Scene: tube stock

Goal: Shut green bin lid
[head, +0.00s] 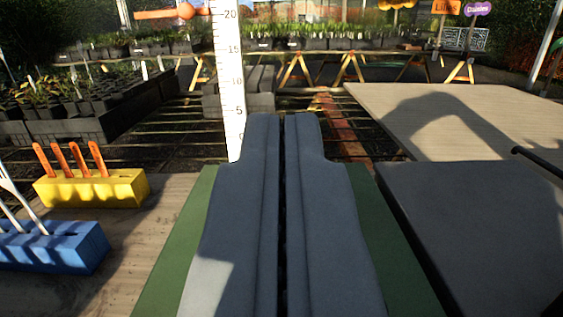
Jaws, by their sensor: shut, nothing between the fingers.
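My gripper (284,116) is in the middle of the view, pointing away from me. Its two dark grey fingers lie side by side with only a thin dark gap between them, shut and empty. A flat green surface (399,250) shows on both sides of the fingers; it may be the green bin's lid. The fingers hide its middle. I cannot tell whether they touch it, or whether a lid is open or shut. No bin walls or hinge can be made out.
A yellow block (95,190) with orange-handled tools and a blue block (55,250) with white tools stand on wood at left. A white ruler (229,90) stands upright beyond the fingertips. A dark grey panel (480,240) and a pale tabletop (510,110) lie at right.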

